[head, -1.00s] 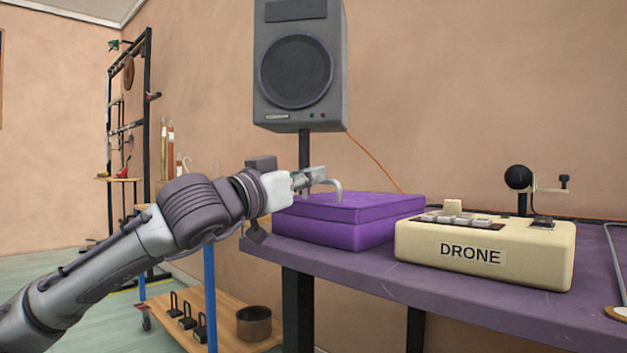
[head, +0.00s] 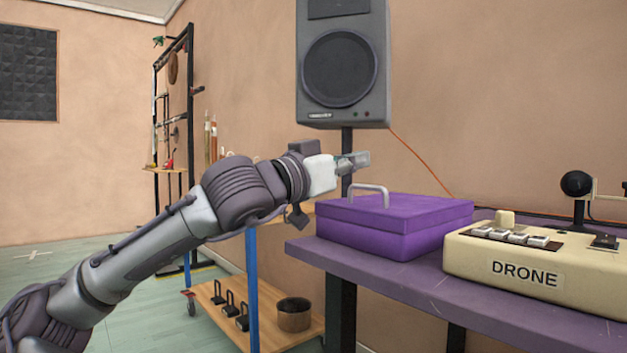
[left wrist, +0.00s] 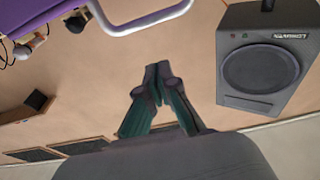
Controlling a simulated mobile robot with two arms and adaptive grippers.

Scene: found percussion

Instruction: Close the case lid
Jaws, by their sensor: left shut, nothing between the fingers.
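The purple case (head: 398,232) sits on the table with its lid (head: 410,208) down flat and level on the base. A pale U-shaped handle (head: 372,187) stands up at the lid's left side. My left gripper (head: 358,160) is shut and empty, a little above and to the left of the handle and apart from it. In the left wrist view the closed fingertips (left wrist: 157,85) show below the handle bar (left wrist: 142,24), and a strip of the purple lid (left wrist: 30,14) shows at the top left. My right gripper is out of view.
A cream box marked DRONE (head: 530,262) stands right of the case on the purple table (head: 410,290). A speaker (head: 342,70) on a post rises behind the case, near my left gripper. A low wooden trolley (head: 262,325) stands below at the left.

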